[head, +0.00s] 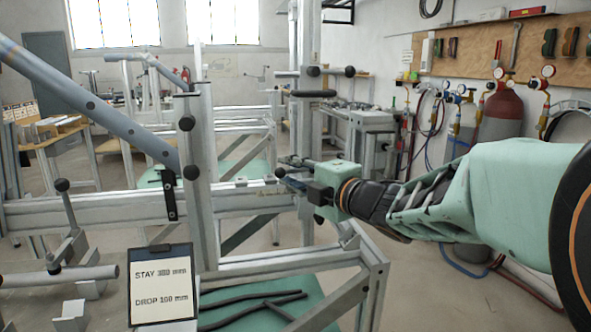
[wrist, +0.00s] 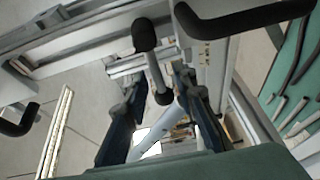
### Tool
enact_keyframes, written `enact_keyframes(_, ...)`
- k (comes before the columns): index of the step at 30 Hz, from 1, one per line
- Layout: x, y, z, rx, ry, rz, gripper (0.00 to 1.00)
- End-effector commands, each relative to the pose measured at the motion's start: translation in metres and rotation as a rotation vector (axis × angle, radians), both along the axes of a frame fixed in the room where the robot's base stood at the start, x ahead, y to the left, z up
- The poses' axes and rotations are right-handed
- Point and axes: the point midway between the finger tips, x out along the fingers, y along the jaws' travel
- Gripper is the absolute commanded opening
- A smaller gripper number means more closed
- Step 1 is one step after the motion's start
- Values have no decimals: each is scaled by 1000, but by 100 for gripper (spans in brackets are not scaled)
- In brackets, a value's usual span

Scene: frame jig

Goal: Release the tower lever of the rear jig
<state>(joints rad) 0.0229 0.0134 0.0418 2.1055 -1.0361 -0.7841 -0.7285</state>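In the head view, my gripper (head: 285,172) is in front of the upright tower (head: 307,110) of the jig farther back, right of the nearer tower. In the wrist view, my two fingers (wrist: 162,76) stand apart with a gap between them. A short grey bar with black ends, lever-like (wrist: 152,65), shows in that gap; I see no finger closed on it. I cannot tell its depth from the fingertips. On the rear tower, a grey bar with black knobs (head: 350,71) sits above a black handle (head: 313,93). Which of these is the tower lever is unclear.
The nearer jig has a grey tower (head: 203,190), a slanted tube (head: 95,105) and a sign (head: 161,285) reading "STAY" and "DROP". A curved black handle (wrist: 245,20) lies close right of the fingers in the wrist view. Gas bottles (head: 500,120) stand at the right wall.

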Motion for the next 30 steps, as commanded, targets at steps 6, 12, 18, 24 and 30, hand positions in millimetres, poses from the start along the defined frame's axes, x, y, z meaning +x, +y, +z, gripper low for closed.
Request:
enact_keyframes(6, -1, -2, 0, 0, 0, 0, 25)
enact_keyframes(12, -1, -2, 0, 0, 0, 0, 25)
enact_keyframes(18, -1, -1, 0, 0, 0, 0, 11)
enact_keyframes(24, -1, -1, 0, 0, 0, 1, 0)
enact_keyframes(30, -1, 1, -1, 0, 0, 4, 0)
